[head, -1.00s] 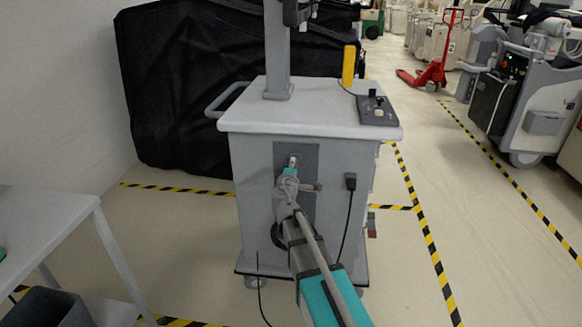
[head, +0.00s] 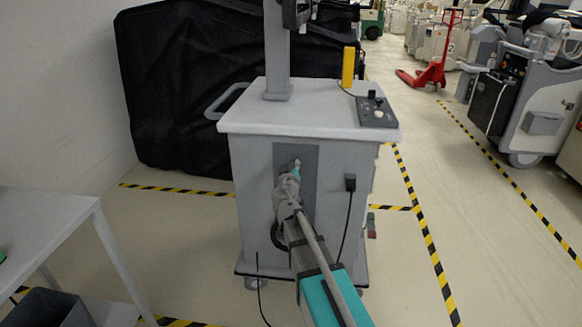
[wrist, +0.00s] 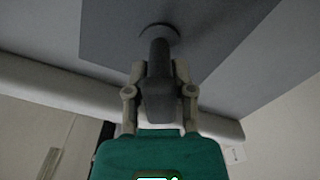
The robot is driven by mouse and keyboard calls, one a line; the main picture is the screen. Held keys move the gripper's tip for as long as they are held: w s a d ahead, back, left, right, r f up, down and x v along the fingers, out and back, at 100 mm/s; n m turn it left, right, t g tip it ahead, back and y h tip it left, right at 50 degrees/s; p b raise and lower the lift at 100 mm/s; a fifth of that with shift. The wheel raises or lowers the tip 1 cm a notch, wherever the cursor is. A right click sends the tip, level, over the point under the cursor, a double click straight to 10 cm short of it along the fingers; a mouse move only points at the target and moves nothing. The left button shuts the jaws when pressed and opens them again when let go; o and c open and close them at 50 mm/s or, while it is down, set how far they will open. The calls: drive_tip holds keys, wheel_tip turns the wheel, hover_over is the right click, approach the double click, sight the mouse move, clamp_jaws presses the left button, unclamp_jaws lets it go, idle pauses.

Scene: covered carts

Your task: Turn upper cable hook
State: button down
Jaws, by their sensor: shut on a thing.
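The upper cable hook (wrist: 158,88) is a dark grey piece on a round base on the cart's dark grey panel (wrist: 205,30). In the wrist view it lies between the two fingers of my gripper (wrist: 160,82), which are shut on it from both sides. In the head view my gripper (head: 295,165) is at the upper part of the same panel (head: 311,160), and the hook is mostly hidden by it. The grey cart (head: 258,170) stands upright with its panel side facing me. My arm covers the lower part of the panel.
A black plug (head: 350,182) with a hanging cable is right of the panel. The cart top carries a control box (head: 376,110) and a yellow item (head: 348,66). A white table (head: 45,225) stands at left; a black-covered object (head: 180,90) is behind.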

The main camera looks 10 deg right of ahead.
drive_tip(key=m, duration=0.5)
drive_tip(key=shift+s+d+m, duration=0.1)
drive_tip(key=shift+m, duration=0.3)
drive_tip(key=c, duration=0.5)
unclamp_jaws()
drive_tip(key=shift+c, duration=0.2)
drive_tip(key=shift+s, duration=0.1)
drive_tip(key=v, duration=1.1)
drive_tip(key=shift+s, duration=0.35)
